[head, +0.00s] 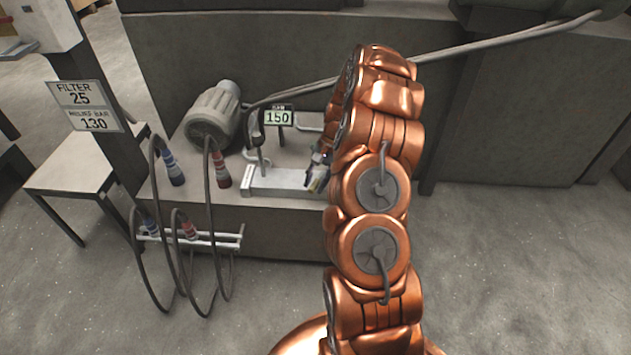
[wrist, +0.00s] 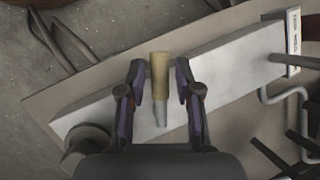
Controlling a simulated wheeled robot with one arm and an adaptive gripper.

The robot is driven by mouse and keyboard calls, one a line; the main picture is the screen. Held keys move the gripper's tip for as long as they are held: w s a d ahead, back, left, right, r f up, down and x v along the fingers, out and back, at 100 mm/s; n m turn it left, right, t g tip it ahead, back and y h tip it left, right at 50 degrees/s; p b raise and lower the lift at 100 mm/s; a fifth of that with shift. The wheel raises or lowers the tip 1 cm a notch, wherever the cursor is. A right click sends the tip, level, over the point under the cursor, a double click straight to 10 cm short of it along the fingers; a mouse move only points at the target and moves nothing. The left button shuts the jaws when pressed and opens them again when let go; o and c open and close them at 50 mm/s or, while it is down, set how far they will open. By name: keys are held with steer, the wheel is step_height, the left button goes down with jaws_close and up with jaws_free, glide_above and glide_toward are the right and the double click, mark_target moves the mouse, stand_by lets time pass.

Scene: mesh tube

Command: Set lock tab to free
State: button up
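A small stub with a tan upper part and a grey lower part, which looks like the lock tab (wrist: 160,72), stands out over a pale bar (wrist: 228,58) in the wrist view. My gripper (wrist: 160,80) is open, with one dark finger on each side of the stub and a gap visible on both sides. I cannot tell from the picture which setting the tab is in. In the head view my gripper (head: 318,176) is at the right end of the pale bar (head: 285,181), partly hidden by my copper arm.
A grey motor (head: 212,115) and a display reading 150 (head: 278,117) stand on the bench (head: 285,222). Hoses with blue (head: 173,168) and red (head: 221,170) ends hang at the left. Bent pipes (wrist: 285,95) lie right of the bar in the wrist view.

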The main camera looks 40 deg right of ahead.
steer(key=shift+o, duration=0.6)
steer(key=shift+d+r, duration=0.1)
steer(key=v, duration=1.1)
steer(key=shift+r, duration=0.35)
steer(key=shift+d, duration=0.15)
